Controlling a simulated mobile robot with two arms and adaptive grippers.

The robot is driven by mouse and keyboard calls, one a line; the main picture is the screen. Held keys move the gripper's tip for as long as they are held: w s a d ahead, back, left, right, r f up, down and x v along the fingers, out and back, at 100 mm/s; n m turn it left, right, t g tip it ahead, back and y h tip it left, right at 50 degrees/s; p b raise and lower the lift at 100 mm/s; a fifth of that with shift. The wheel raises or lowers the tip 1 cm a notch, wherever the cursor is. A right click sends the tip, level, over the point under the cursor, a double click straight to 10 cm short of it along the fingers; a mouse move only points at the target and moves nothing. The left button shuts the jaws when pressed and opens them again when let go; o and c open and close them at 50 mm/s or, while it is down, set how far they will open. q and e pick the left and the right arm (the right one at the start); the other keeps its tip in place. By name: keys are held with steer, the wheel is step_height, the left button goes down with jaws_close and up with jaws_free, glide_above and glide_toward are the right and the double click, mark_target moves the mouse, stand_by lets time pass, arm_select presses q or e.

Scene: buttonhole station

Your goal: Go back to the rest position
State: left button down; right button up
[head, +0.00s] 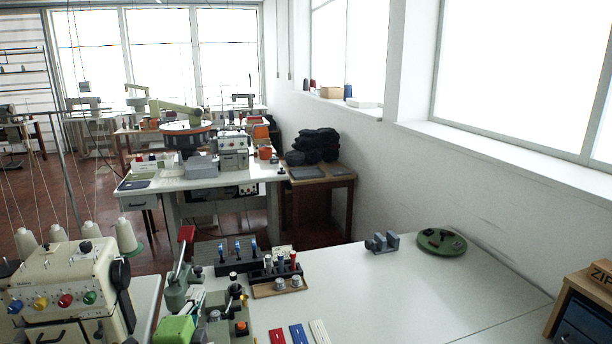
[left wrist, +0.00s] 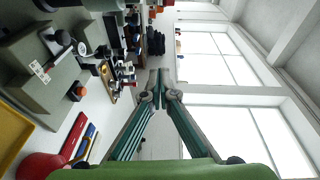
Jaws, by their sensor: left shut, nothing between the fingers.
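My left gripper (head: 178,287) is at the bottom of the head view, left of centre, over the left part of the white worktable (head: 385,300). Its green body is lowest and its fingers point away from the head. In the left wrist view its two teal fingers (left wrist: 160,88) meet at their tips, with nothing between them. The gripper is apart from the red, blue and white strips (head: 297,334) on the table. My right gripper is in neither view.
A beige sewing machine (head: 65,290) with coloured knobs and thread cones stands at the left. A black rack (head: 238,258) is beyond the gripper. A grey vise (head: 382,243), a green disc (head: 441,241) and a wooden box (head: 588,305) are on the right. The table's middle is clear.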

arm_select(q)
steer(key=s+d+f+n+g, duration=0.2)
steer(key=s+f+n+g, duration=0.65)
steer(key=s+f, duration=0.9)
steer(key=s+d+f+n+g+h, duration=0.1)
steer(key=s+n+g, duration=0.2)
steer(key=s, duration=0.8)
steer(key=s+d+f+n+g, duration=0.2)
steer(key=s+n+g, duration=0.1)
steer(key=s, duration=0.8)
step_height(320, 180, down, 24)
steer(key=f, duration=0.1)
steer(key=s+a+f+g, duration=0.2)
steer(key=s+a+f, duration=0.1)
steer(key=s+f, duration=1.4)
steer(key=shift+s+a, duration=0.15)
steer(key=shift+s, duration=0.5)
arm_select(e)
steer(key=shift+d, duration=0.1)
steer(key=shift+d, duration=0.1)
